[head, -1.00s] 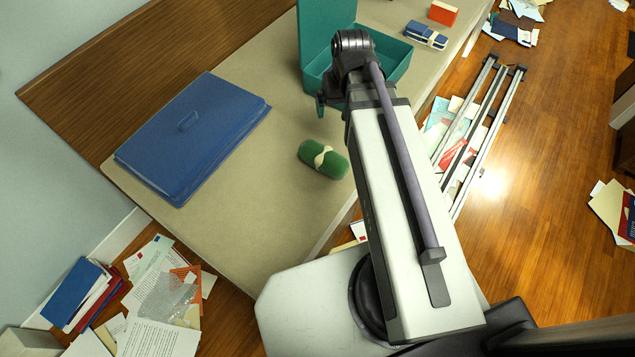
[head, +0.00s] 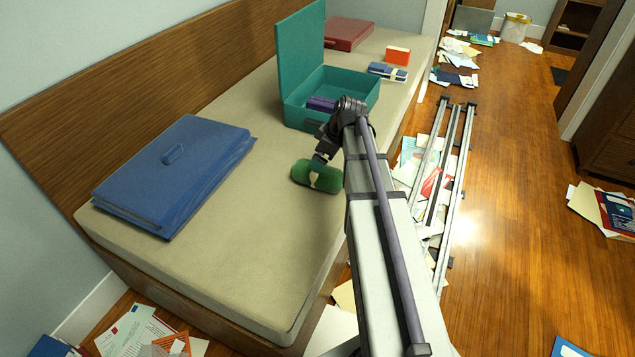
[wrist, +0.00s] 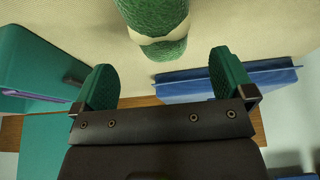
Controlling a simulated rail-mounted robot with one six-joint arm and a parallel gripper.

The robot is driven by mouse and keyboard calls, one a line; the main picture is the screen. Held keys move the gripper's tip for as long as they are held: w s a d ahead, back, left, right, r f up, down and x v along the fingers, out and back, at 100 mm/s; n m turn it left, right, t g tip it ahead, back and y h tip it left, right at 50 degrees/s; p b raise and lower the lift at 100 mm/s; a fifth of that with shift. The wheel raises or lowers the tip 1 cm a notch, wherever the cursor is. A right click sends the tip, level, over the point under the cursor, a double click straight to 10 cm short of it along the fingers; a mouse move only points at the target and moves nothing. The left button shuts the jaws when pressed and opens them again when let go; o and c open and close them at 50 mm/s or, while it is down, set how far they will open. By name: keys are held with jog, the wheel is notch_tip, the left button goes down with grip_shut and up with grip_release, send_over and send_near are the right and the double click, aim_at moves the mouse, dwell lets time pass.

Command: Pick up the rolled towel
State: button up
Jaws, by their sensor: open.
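The rolled towel (head: 318,177) is green with a pale band around its middle. It lies on the beige mattress (head: 215,225) near the front edge. In the wrist view the towel (wrist: 155,14) is at the top, beyond the fingertips and roughly between their lines. My gripper (wrist: 165,75) is open and empty, its two green fingers apart. In the head view my gripper (head: 319,160) is just above and behind the towel. I cannot tell whether it touches the towel.
A blue folder (head: 175,170) lies to the left on the mattress. An open teal box (head: 298,115) with a purple item inside stands behind the towel. A blue bundle (head: 387,71), an orange-and-white box (head: 397,55) and a red case (head: 335,34) lie farther back. Papers and metal rails (head: 448,190) cover floor on the right.

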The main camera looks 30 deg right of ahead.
aim_at(318, 176)
jog(key=b+x, duration=0.1)
jog(key=x, duration=0.2)
jog(key=shift+s+d, duration=0.15)
jog(key=shift+f, duration=0.15)
jog(key=b+x, duration=0.5)
jog(key=shift+f, duration=0.15)
jog(key=shift+r, duration=0.25)
jog(key=c, duration=0.9)
